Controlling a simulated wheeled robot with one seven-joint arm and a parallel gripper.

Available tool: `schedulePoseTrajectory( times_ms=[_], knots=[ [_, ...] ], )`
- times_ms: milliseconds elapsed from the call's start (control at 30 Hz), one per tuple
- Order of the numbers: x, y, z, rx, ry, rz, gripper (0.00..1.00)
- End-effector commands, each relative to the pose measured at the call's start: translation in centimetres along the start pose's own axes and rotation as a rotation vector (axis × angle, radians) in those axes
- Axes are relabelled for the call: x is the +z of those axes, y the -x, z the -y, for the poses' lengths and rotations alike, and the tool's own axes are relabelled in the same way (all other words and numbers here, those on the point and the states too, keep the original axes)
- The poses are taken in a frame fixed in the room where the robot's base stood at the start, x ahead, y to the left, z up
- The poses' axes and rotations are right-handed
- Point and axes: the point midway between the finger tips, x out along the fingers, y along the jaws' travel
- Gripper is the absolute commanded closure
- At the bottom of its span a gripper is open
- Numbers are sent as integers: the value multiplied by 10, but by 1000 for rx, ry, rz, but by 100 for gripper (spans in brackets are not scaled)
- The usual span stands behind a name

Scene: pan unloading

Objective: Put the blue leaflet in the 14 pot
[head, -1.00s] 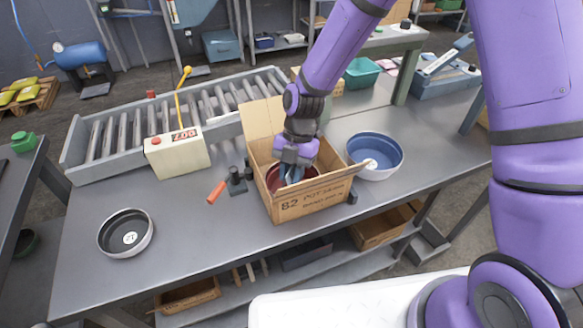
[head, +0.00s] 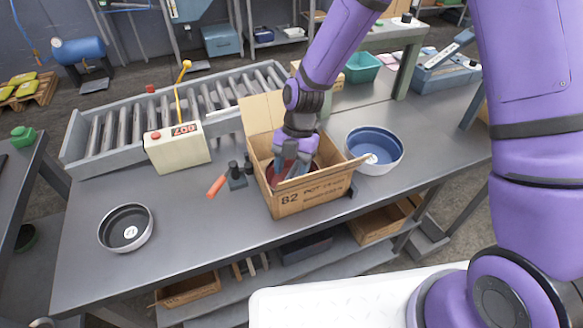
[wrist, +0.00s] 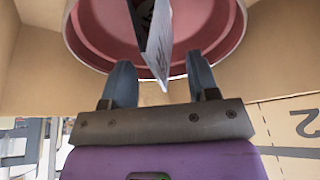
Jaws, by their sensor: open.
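My gripper (head: 290,170) reaches down into the open cardboard box (head: 318,196) on the bench. In the wrist view its two fingers (wrist: 158,70) are apart. A thin folded leaflet (wrist: 157,40) stands upright between them, pale with dark print; its blue colour is not clear here. It stands in or over a red pot (wrist: 92,28) inside the box; the pot's rim also shows in the head view. A blue-lined pot (head: 378,142) with a white label stands right of the box. A black-lined pot (head: 126,228) with a label stands at the left. I cannot read 14 on either label.
A roller conveyor (head: 100,140) runs behind the bench, with a cream control box (head: 177,150) at its front. A small black stand and an orange-handled tool (head: 216,187) lie left of the cardboard box. The bench (head: 195,235) is clear between the black-lined pot and the box.

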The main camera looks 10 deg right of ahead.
Motion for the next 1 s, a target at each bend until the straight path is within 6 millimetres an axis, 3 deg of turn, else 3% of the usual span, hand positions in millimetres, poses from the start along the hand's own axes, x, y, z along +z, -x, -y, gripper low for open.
schedulePoseTrajectory(
  times_ms=[167,633,1000],
  knots=[
    [-2,6,0,2,1,1,46],
    [-24,59,0,2,-1,1,46],
    [-27,65,0,0,0,0,46]
  ],
)
